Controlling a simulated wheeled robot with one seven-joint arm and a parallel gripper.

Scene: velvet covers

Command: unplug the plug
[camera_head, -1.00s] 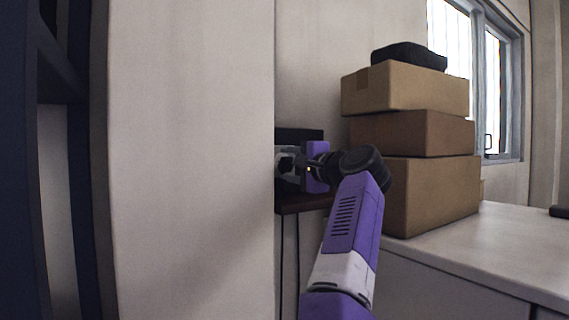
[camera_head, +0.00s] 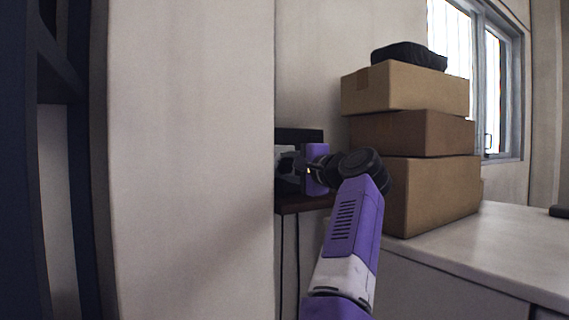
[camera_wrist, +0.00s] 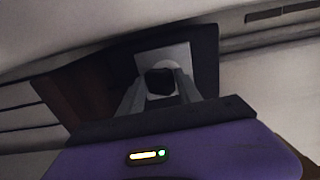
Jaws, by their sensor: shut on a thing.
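The dark plug (camera_wrist: 160,83) shows in the wrist view, in front of a pale socket plate (camera_wrist: 178,52). My gripper (camera_wrist: 161,92) has one grey finger on each side of the plug and is shut on it. Whether the plug's pins are still in the socket cannot be seen. In the head view my gripper (camera_head: 290,164) is partly hidden by the edge of the pale panel, and the plug and socket are not clear there.
A pale tall panel (camera_head: 190,160) stands close on the left of my gripper. Stacked cardboard boxes (camera_head: 430,195) stand on a white counter (camera_head: 500,245) to the right. A dark reddish shelf (camera_head: 305,203) lies under my gripper, with thin cords below.

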